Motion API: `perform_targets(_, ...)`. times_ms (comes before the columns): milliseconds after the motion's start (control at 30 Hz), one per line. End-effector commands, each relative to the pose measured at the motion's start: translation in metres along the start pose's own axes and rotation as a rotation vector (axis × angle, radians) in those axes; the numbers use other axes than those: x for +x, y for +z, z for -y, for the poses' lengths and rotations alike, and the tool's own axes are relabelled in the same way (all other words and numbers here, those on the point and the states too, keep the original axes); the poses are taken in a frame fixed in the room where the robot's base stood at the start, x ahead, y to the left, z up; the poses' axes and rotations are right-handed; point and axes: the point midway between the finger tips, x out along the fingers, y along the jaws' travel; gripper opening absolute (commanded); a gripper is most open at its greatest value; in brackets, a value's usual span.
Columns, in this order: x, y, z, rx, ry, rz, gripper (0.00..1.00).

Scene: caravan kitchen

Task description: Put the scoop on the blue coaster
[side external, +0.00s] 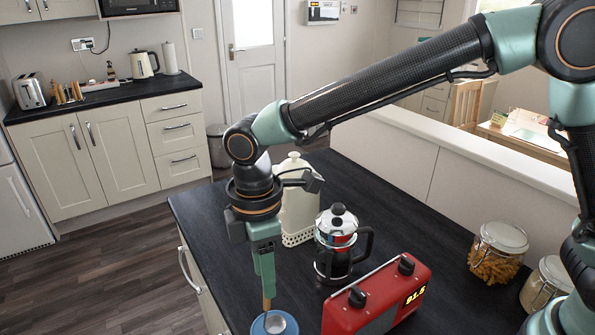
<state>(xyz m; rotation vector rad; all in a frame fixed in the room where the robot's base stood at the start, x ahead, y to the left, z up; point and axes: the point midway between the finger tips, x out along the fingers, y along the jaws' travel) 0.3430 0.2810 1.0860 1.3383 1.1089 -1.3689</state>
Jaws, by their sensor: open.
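The scoop (277,323) has a round silvery bowl and a short wooden-looking handle. Its bowl appears over the blue coaster (258,327), at the bottom edge of the side external view. From this angle the bowl seems to rest on the coaster, but I cannot tell for sure. My gripper (267,291) points down just above the scoop, with its fingertips at the top of the handle. It is open. The fingers overlap in this view, so the gap between them and any contact with the handle are hidden.
A red radio (375,300) stands close to the right of the coaster. A French press (337,245) and a cream kettle-like container (298,205) stand behind. Glass jars (497,252) are at the right. The dark counter (215,235) is clear left of my gripper.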

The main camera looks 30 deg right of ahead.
Motion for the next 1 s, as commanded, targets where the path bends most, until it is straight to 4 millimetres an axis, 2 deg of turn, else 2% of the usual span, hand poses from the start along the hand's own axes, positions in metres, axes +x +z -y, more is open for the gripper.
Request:
perform_targets(100,-0.019,0.000,-0.001,0.000,0.002,-0.002,0.45)
perform_targets(267,-0.031,0.001,-0.001,0.003,0.001,-0.001,0.45)
perform_targets(367,-0.040,0.009,-0.005,0.038,0.009,-0.012,0.45)
perform_targets(433,-0.050,0.024,-0.011,0.102,0.025,-0.032,0.45)
perform_targets(567,-0.074,0.069,-0.025,0.296,0.071,-0.090,0.45)
perform_targets(700,-0.095,0.127,-0.031,0.543,0.128,-0.162,0.45)
perform_targets(833,-0.106,0.177,-0.029,0.768,0.184,-0.232,0.45)
perform_targets(1000,-0.110,0.236,-0.017,1.048,0.257,-0.325,0.45)
